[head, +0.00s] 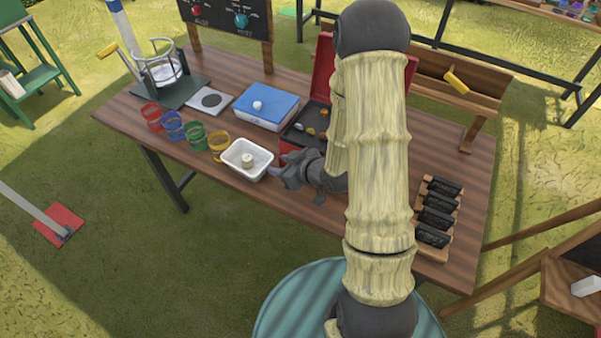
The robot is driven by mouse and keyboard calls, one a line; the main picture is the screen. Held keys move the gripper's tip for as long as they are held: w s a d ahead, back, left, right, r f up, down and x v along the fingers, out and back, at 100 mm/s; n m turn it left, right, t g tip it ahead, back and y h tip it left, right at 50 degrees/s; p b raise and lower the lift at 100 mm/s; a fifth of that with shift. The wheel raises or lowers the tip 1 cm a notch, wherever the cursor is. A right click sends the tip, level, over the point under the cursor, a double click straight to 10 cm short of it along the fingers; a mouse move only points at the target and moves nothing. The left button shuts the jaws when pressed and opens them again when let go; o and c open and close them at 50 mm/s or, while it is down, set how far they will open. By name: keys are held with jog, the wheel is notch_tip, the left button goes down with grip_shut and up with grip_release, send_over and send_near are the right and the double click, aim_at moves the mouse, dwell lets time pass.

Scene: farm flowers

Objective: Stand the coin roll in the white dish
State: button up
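The white dish (233,167) stands near the front edge of the wooden table, left of my arm. A small cream cylinder (248,159), which looks like the coin roll, is inside the dish and appears upright. My gripper (277,171) is just right of the dish, low over the table and pointing left towards it. It looks apart from the cream cylinder. Its fingers are small and partly merged with the dark wrist, so I cannot tell how wide they are.
Several coloured cups (195,136) line the table's left front edge. A blue-topped box (266,105) with a white ball and an open red case (323,70) lie behind the dish. A rack of black items (437,215) sits at right. Bare tabletop (300,200) lies in front of my gripper.

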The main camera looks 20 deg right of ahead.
jog(key=s+d+r+m+g+h, duration=0.1)
jog(key=s+r+m+g+h, duration=0.2)
jog(key=s+r, duration=0.2)
jog(key=s+d+r+m+g+h, duration=0.2)
jog(key=s+r, duration=0.4)
jog(key=s, duration=0.3)
jog(key=shift+d+m+g+h, duration=0.3)
jog(key=shift+m+g+h, duration=0.1)
jog(key=shift+m+g, duration=0.6)
jog(key=shift+s, duration=0.15)
